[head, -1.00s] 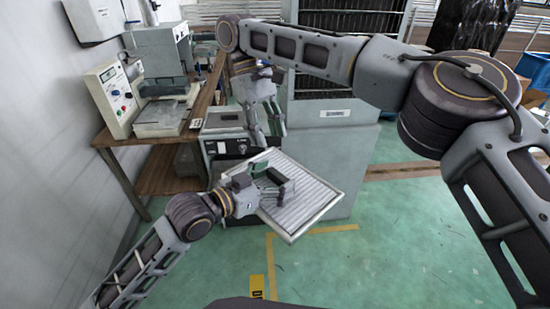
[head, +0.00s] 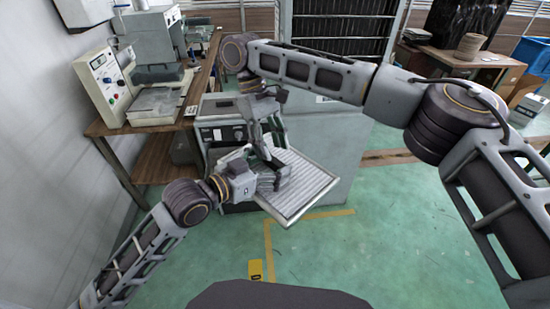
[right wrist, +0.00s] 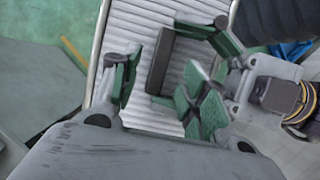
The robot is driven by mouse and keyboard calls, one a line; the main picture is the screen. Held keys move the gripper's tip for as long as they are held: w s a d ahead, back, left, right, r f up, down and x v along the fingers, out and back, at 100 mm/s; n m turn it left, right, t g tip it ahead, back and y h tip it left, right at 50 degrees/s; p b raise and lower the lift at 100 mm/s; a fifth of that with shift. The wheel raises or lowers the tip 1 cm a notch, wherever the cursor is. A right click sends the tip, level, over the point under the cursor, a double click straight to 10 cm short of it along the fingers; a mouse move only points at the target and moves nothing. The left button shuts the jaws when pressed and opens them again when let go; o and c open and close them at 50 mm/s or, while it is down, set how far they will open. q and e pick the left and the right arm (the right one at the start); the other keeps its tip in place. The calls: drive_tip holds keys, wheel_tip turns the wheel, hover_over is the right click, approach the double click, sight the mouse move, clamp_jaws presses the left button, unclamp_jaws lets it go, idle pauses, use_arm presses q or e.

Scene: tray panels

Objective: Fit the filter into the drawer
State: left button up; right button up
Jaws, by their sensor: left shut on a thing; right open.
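The filter (head: 308,190) is a pale ribbed panel with a light rim, held tilted in front of the grey machine; its ribs also show in the right wrist view (right wrist: 133,40). My left gripper (head: 274,178) is shut on the filter's dark handle bar (right wrist: 160,60), coming from the right in the right wrist view. My right gripper (head: 264,148) is open just above the filter, near the left gripper. In the right wrist view its green-padded fingers (right wrist: 163,90) are spread over the ribbed face. I cannot make out the drawer behind the arms and filter.
A wooden bench with instruments (head: 105,83) is at the left by the wall. Green floor (head: 390,235) is clear at the front right.

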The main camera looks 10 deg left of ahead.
sight(276, 161)
drive_tip(key=shift+x, duration=2.1)
drive_tip(key=shift+c, duration=0.4)
clamp_jaws()
use_arm(q)
drive_tip(key=o, duration=1.1)
